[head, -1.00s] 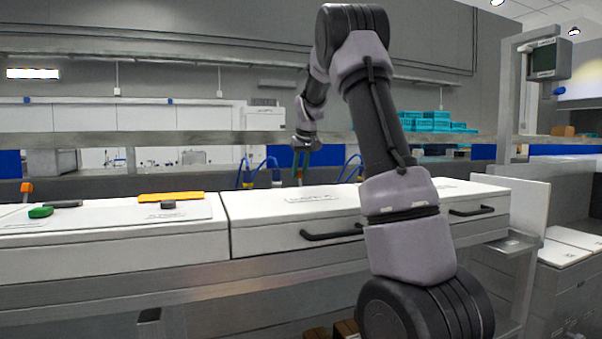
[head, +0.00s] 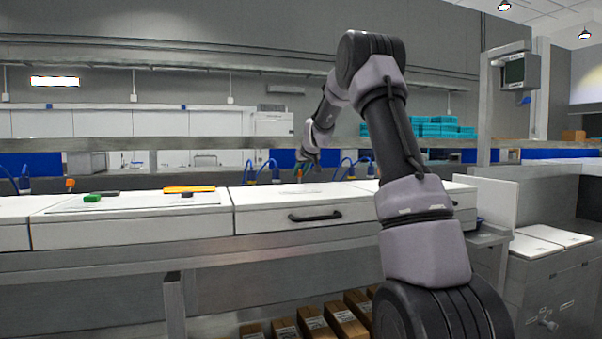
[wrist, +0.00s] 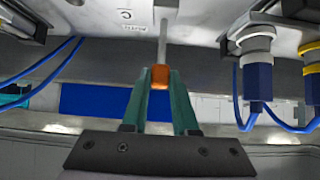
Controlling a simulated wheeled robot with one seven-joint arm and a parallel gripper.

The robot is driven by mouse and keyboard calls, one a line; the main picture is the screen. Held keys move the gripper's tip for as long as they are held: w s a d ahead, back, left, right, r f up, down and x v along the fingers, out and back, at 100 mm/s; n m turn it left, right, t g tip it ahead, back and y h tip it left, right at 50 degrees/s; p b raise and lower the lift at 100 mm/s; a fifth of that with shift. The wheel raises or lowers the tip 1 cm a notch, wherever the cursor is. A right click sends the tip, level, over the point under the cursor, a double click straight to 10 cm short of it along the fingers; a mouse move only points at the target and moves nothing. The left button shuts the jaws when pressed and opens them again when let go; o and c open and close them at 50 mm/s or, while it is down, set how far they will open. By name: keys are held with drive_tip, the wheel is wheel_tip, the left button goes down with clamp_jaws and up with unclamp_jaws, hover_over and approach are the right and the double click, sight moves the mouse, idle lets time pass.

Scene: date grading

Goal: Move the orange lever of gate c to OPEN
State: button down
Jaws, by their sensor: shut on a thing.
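The lever of gate c shows in the wrist view as a grey rod (wrist: 163,42) ending in an orange knob (wrist: 160,77). A plate marked C (wrist: 126,15) is beside the rod's upper end. My gripper (wrist: 160,88) has its two teal fingers on either side of the orange knob, shut on it. In the head view my gripper (head: 304,163) is at the back of the white counter, with a small bit of orange at its fingers. The lever's position words are too small to read.
Blue fittings with hoses (wrist: 257,75) hang right of the lever. Blue hoses also cross the left side. In the head view, the white counter (head: 130,228) has an orange bar (head: 189,189) and a green handle (head: 92,198). Cardboard boxes (head: 345,322) sit below.

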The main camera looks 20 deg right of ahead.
drive_tip(key=shift+s+t, duration=0.5)
drive_tip(key=shift+f, duration=0.1)
idle(0.3)
drive_tip(key=c, duration=0.7)
unclamp_jaws()
drive_tip(key=shift+s, duration=0.1)
drive_tip(key=v, duration=0.9)
drive_tip(key=shift+s+d, duration=0.1)
drive_tip(key=shift+s, duration=0.05)
drive_tip(key=shift+v, duration=0.75)
